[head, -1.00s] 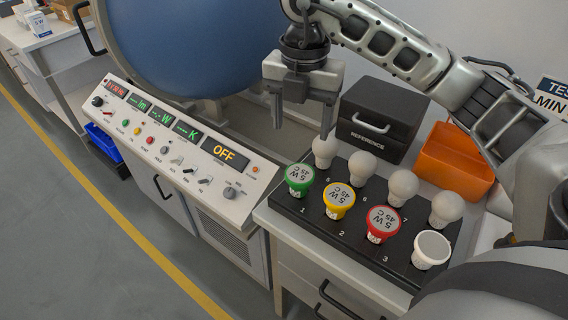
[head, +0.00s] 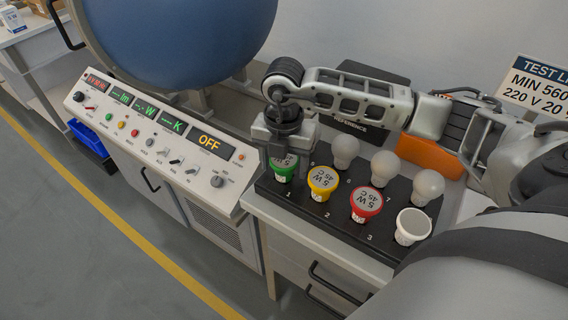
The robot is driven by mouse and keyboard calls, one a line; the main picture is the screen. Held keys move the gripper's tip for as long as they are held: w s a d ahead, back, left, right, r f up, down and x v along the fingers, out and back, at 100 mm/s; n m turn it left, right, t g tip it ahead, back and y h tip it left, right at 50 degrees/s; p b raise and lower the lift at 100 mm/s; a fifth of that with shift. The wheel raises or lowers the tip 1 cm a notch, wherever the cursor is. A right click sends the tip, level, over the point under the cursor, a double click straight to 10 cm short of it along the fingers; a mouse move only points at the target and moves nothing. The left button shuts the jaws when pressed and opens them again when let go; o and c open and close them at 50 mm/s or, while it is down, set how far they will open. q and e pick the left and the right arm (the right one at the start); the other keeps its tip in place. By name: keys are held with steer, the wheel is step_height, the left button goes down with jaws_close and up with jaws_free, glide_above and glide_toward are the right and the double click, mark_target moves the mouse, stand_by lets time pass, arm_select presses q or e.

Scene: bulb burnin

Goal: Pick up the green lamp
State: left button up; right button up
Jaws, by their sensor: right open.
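The green lamp (head: 284,172) stands upright in the rack (head: 338,232) at the position marked 1, at the left end of the front row. My right gripper (head: 286,152) is directly above it and hides part of its top. The jaws are open, with a finger on the left of the lamp; I cannot tell whether they touch it. My left gripper is not in view.
Yellow (head: 322,181), red (head: 366,201) and white (head: 412,226) lamps stand beside the green one, with several white bulbs (head: 345,151) behind. The control panel (head: 165,135) is left.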

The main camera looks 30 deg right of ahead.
steer(key=shift+f, duration=0.35)
steer(key=c, duration=0.7)
steer(key=shift+r, duration=0.1)
steer(key=shift+c, duration=0.2)
